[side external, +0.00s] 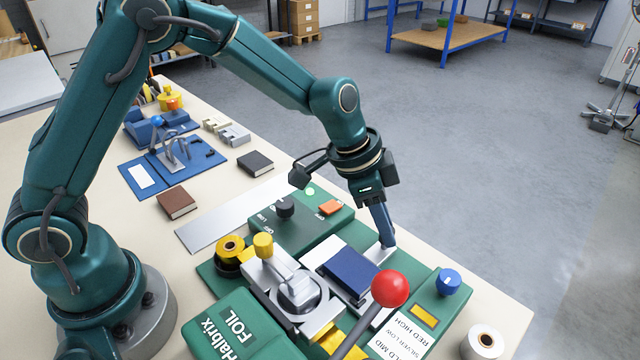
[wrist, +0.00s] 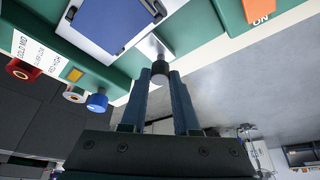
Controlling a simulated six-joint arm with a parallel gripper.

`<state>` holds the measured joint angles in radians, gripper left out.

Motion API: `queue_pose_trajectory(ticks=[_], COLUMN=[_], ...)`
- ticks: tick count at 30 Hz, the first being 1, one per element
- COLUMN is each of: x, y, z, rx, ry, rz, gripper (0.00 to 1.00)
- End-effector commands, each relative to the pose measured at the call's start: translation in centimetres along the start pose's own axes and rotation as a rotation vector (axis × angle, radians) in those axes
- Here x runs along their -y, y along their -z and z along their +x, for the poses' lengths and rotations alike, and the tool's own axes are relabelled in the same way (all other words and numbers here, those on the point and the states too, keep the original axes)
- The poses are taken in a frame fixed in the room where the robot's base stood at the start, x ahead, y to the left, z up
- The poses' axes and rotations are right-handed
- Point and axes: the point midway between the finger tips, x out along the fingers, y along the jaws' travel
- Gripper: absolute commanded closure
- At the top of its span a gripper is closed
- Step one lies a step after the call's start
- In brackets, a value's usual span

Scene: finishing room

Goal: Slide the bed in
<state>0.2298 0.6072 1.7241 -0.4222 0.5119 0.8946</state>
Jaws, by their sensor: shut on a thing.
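The foil machine's green base (side external: 413,293) stands on the table. Its pale sliding bed (side external: 325,250) carries a dark blue book (side external: 352,272), which also shows in the wrist view (wrist: 110,22). The bed lies to the right of the silver press head (side external: 298,292), with the book clear of the head. A metal handle rod (wrist: 150,46) ends in a dark knob (wrist: 160,72) at the bed's outer edge. My gripper (side external: 386,240) reaches down to this handle. In the wrist view my fingers (wrist: 161,78) are shut on the knob; in the side view they hide it.
A red ball lever (side external: 390,288) rises in front of the bed. A control box (side external: 300,222) with an orange switch (side external: 330,207) stands behind. Bare floor (side external: 520,150) lies beyond the table edge.

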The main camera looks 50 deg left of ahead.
Motion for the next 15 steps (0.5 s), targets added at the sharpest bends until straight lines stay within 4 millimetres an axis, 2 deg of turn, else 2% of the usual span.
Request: queue_pose_trajectory(ticks=[15], x=[-0.28], y=[-0.21], z=[-0.19], rx=[-0.003], ry=[0.001], rz=[0.000], gripper=[1.00])
